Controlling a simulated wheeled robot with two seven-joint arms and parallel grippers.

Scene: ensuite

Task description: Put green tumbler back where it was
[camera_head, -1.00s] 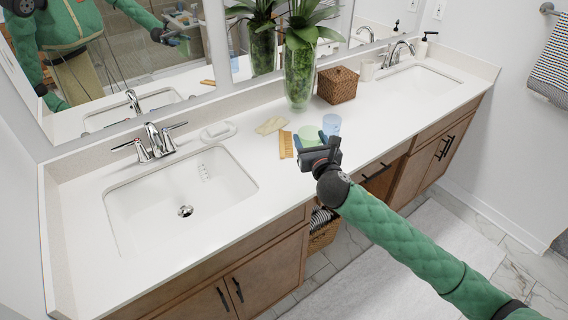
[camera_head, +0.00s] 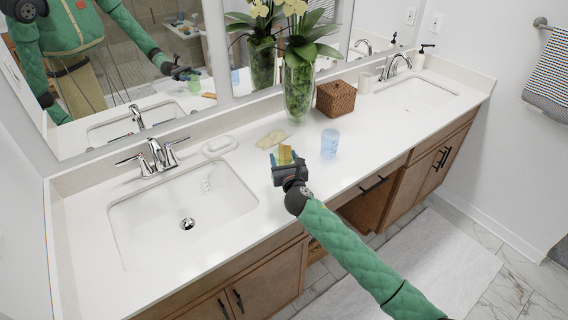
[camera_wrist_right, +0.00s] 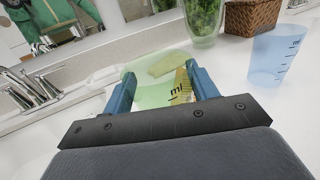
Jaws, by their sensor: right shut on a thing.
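The green tumbler (camera_wrist_right: 150,82) is translucent, with "ml" markings. In the right wrist view it stands between the two blue fingers of my right gripper (camera_wrist_right: 162,88), which is shut on it. In the head view my right gripper (camera_head: 284,160) is over the front part of the counter, right of the left sink, and largely hides the tumbler. I cannot tell whether the tumbler's base touches the counter. A blue translucent cup (camera_head: 329,144) stands to the right of the gripper; it also shows in the right wrist view (camera_wrist_right: 274,56). My left gripper is not directly in view.
A glass plant vase (camera_head: 299,92) and a wicker box (camera_head: 336,98) stand near the mirror. The counter (camera_head: 400,130) right of the blue cup is clear.

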